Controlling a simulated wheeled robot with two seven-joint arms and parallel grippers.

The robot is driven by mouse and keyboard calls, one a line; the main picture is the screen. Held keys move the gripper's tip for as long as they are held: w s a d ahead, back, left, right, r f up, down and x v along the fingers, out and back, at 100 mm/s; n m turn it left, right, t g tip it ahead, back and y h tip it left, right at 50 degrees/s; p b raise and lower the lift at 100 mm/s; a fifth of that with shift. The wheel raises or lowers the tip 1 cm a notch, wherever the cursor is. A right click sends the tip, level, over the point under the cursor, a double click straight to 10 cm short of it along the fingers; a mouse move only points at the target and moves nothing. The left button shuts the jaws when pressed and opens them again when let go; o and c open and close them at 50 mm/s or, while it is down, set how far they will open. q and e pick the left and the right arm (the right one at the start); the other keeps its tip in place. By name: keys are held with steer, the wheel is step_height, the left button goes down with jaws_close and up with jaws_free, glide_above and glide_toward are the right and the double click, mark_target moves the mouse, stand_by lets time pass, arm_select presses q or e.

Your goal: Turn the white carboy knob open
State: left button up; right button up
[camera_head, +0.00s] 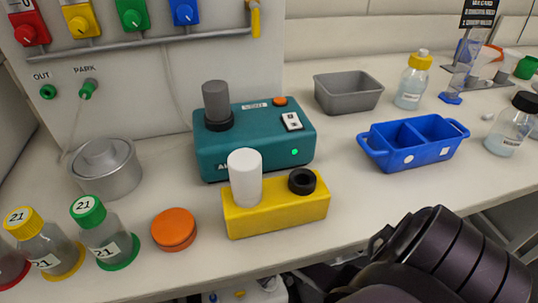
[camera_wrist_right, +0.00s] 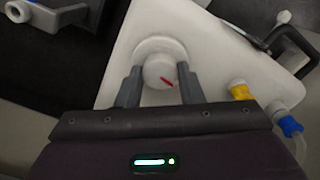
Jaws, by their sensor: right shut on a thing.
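The white knob (camera_wrist_right: 160,68) is round, with a red line mark slanting down to the right on its face. It sits on the white carboy (camera_wrist_right: 222,52) in the right wrist view. My right gripper (camera_wrist_right: 160,77) has one finger on each side of the knob and is shut on it. In the head view, a white carboy part (camera_head: 240,292) shows below the bench front edge, mostly hidden. My right arm fills the lower right there, and its gripper is out of that view. My left gripper is in neither view.
Yellow (camera_wrist_right: 240,90) and blue (camera_wrist_right: 290,126) fittings are on the carboy, right of my gripper. A black handle (camera_wrist_right: 285,42) is at upper right. On the bench stand a teal device (camera_head: 225,152), a yellow block (camera_head: 275,212), a blue caddy (camera_head: 415,155) and several bottles.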

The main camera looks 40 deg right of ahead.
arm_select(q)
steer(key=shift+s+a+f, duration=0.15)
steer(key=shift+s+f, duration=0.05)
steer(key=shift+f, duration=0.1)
arm_select(e)
steer(key=shift+n, duration=1.2)
steer(key=o, duration=1)
